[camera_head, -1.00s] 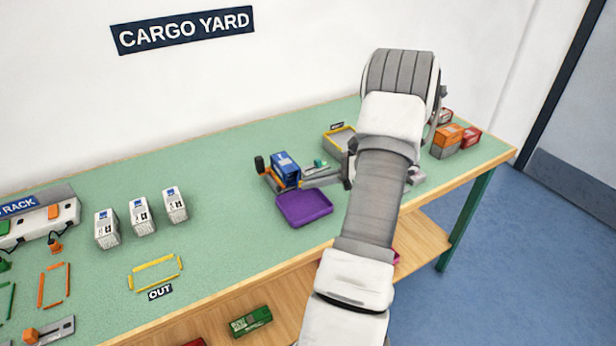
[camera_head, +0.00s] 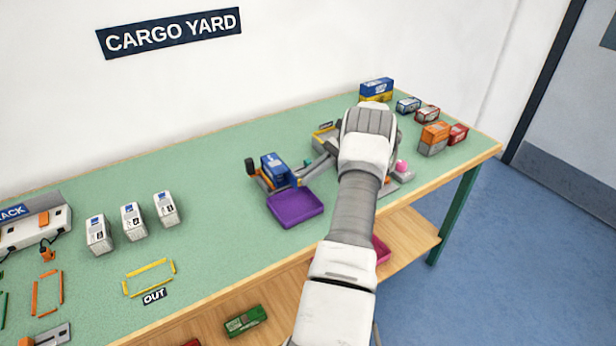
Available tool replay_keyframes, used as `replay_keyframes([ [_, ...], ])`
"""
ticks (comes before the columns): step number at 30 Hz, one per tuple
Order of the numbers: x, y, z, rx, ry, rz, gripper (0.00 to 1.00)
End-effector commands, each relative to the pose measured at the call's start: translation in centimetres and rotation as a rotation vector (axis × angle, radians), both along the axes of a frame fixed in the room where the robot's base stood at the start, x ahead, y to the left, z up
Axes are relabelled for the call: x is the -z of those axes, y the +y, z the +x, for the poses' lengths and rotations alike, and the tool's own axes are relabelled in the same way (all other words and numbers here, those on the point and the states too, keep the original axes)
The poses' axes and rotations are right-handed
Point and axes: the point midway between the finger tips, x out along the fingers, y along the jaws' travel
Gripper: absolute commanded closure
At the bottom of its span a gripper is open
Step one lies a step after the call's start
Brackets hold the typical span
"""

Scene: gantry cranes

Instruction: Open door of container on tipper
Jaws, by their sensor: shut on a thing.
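The blue container (camera_head: 272,168) rests on the small orange and grey tipper (camera_head: 261,182) near the middle of the table. My arm comes up from the bottom and bends back toward the container from the right. My gripper (camera_head: 303,177) is at the container's right end, shut on what appears to be its door. The door and fingertips are too small to make out, so I cannot tell how far the door stands open.
A purple tray (camera_head: 296,208) lies just in front of the tipper. A yellow-edged bin (camera_head: 324,137) stands behind my gripper. Stacked containers (camera_head: 434,138) are at the far right. Several white containers (camera_head: 132,220) stand on the left. Green tabletop between them is clear.

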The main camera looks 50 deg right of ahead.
Motion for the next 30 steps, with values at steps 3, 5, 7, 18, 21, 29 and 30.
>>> replay_keyframes([
  [3, -0.05, -0.08, 0.13, -0.020, -0.003, 0.000, 1.00],
  [5, -0.05, -0.09, 0.15, -0.027, -0.002, 0.000, 1.00],
  [7, -0.07, -0.11, 0.15, -0.032, -0.002, 0.001, 1.00],
  [18, -0.10, -0.11, 0.16, -0.034, -0.003, 0.001, 1.00],
  [21, -0.09, -0.11, 0.15, -0.034, -0.003, 0.001, 0.77],
  [29, -0.05, -0.12, 0.13, -0.033, -0.002, 0.001, 0.60],
  [30, -0.05, -0.13, 0.13, -0.033, -0.002, 0.001, 0.60],
])
